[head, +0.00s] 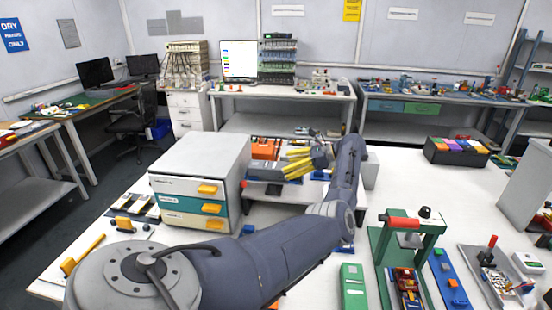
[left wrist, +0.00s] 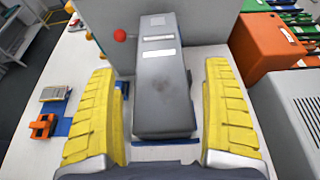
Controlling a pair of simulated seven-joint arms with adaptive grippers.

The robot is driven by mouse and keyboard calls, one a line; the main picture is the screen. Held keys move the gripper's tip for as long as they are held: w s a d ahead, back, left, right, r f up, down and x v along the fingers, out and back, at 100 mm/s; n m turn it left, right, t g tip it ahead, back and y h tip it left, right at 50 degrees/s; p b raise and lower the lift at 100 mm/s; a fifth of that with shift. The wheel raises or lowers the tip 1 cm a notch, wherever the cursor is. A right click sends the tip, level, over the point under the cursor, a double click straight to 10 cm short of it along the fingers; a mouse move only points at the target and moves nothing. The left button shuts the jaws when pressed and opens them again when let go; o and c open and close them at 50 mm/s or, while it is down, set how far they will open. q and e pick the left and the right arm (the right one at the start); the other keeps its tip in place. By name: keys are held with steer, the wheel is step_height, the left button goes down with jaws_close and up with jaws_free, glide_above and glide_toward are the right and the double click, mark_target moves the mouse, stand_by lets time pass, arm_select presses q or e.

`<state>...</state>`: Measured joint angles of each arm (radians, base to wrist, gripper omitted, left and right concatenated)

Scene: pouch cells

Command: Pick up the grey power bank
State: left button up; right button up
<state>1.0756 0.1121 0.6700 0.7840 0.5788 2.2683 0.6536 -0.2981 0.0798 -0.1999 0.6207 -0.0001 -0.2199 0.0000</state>
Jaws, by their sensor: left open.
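A long grey block with pale labels, which looks like the grey power bank (left wrist: 163,90), lies between the two yellow fingers of my left gripper (left wrist: 160,72) in the left wrist view. The gripper is open, with a narrow gap visible on each side of the block. In the head view my left gripper (head: 305,160) reaches over the middle of the far part of the table, right of the drawer unit. There I cannot make out the power bank clearly behind the fingers and arm. My right gripper is not in view.
A white drawer unit (head: 200,172) with yellow handles stands left of the gripper. An orange box (left wrist: 272,48) is close to the right finger. A small orange part (left wrist: 42,126) lies at left. A green press frame (head: 385,245) stands at the right front.

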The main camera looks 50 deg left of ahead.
mark_target(284, 166)
arm_select(q)
steer(key=shift+x, duration=1.7)
steer(key=shift+c, duration=0.4)
steer(key=c, duration=1.5)
